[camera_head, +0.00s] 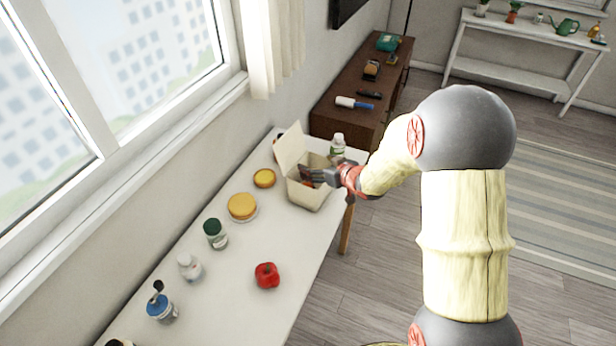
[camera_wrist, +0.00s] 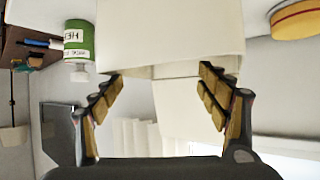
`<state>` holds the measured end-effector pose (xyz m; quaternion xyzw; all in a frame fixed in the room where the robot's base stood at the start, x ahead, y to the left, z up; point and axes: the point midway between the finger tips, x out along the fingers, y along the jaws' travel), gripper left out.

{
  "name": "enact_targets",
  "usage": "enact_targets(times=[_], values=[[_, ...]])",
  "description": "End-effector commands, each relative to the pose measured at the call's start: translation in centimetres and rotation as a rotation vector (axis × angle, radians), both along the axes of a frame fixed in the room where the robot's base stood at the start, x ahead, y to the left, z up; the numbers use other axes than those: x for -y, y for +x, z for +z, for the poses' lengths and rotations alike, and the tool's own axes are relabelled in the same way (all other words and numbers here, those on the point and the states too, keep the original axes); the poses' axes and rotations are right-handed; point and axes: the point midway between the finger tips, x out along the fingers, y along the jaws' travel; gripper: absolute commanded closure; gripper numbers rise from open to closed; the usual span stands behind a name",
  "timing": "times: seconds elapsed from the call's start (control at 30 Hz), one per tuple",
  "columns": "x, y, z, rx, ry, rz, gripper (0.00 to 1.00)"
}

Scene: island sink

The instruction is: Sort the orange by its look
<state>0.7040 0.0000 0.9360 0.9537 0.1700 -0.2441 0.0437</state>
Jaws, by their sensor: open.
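My gripper (camera_head: 316,176) is at the open cream box (camera_head: 305,196) at the far end of the white table, its fingers over the box's opening. In the wrist view my gripper (camera_wrist: 165,72) has its two fingers spread wide, with the pale box walls (camera_wrist: 172,35) beyond and between them and nothing held. A small reddish-orange patch shows at the box opening beside the fingers; I cannot tell whether it is the orange. The inside of the box is mostly hidden.
A bottle with a green label (camera_head: 337,145) stands close behind the box. A small yellow round thing (camera_head: 264,178), a larger yellow one (camera_head: 242,206), several jars and a red pepper (camera_head: 267,275) are on the table (camera_head: 235,315). The near right part is clear.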

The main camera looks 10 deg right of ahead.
Motion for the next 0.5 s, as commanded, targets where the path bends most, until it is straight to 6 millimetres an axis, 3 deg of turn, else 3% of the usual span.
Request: enact_targets(times=[0.17, 0.5], values=[[0.5, -0.9, 0.7, 0.001, -0.001, -0.002, 0.25], [2.5, -6.3, 3.8, 0.003, -0.002, -0.003, 0.25]])
